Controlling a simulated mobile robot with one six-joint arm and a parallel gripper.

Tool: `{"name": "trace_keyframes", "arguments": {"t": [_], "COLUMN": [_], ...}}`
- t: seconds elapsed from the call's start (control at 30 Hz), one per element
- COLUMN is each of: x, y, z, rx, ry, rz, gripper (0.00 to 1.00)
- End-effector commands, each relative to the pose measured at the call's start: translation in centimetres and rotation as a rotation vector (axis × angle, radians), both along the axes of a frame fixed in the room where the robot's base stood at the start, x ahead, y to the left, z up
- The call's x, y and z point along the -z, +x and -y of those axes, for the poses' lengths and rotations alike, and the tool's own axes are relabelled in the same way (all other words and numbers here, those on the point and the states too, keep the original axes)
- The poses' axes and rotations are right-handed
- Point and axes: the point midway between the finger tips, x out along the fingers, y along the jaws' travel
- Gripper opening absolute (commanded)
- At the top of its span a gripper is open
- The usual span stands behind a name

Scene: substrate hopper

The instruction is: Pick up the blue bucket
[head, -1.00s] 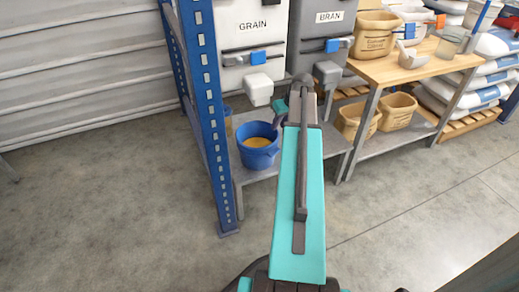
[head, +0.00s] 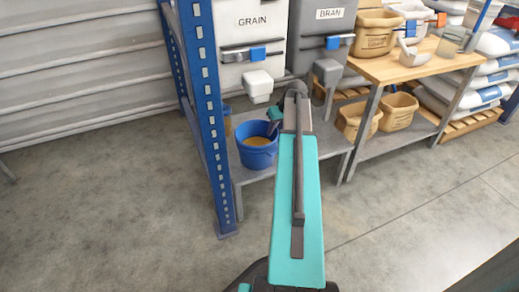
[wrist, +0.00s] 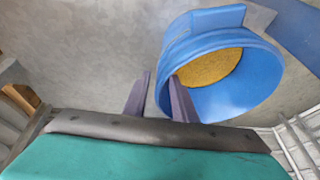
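The blue bucket (head: 257,158) stands upright on the low grey shelf below the grain dispenser, with yellow-brown grain inside. In the wrist view the bucket (wrist: 205,35) fills the upper right, its open top facing the camera. My gripper (head: 272,128) is at the bucket's right rim in the head view, partly hidden by my own arm. In the wrist view my gripper's two dark fingers (wrist: 158,80) stand apart with a gap between them. The right finger overlaps the bucket's opening and the left finger lies outside the rim. I cannot tell whether either touches the wall.
A blue rack post (head: 207,110) stands just left of the bucket. The grain dispenser (head: 252,40) hangs above it, with the bran dispenser (head: 328,25) to the right. A wooden table (head: 425,65) with containers stands farther right. The floor in front is clear.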

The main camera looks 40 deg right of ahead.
Motion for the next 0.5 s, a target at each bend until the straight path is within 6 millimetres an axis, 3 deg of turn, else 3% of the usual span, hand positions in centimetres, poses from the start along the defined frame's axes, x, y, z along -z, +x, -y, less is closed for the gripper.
{"name": "trace_keyframes", "arguments": {"t": [0.5], "x": [-0.04], "y": [0.05], "z": [-0.08], "rx": [-0.001], "ry": [0.0], "rz": [0.0], "gripper": [0.23]}}
